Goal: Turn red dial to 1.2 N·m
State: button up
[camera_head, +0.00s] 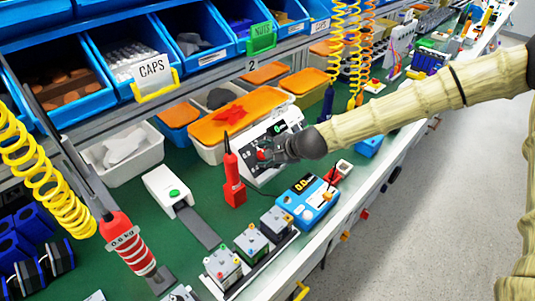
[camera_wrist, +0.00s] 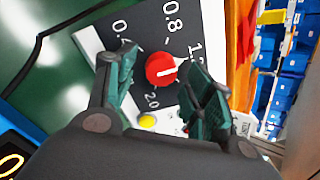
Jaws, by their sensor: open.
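The red dial (camera_wrist: 161,69) is a round knob with a white pointer line on a dark panel (camera_wrist: 177,40). Its line runs roughly rightward in the wrist view. Printed around it are a partly hidden 0-something at left, 0.8 at top, a partly covered 1-something at upper right and 2.0 below. My gripper (camera_wrist: 156,62) is open, with one finger on each side of the dial; I cannot tell whether either touches it. In the head view, my gripper (camera_head: 270,153) is at the panel's face, and the dial (camera_head: 261,155) shows only partly.
A red screwdriver-like tool (camera_head: 234,180) stands upright left of the panel. A blue device with a display (camera_head: 308,201) is in front. Orange-lidded bins (camera_head: 229,118) stand behind. A yellow button (camera_wrist: 147,120) sits below the dial.

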jog(key=v, duration=1.1)
jog(key=shift+s, duration=0.15)
jog(key=shift+d+r, duration=0.1)
jog(key=shift+r, duration=0.15)
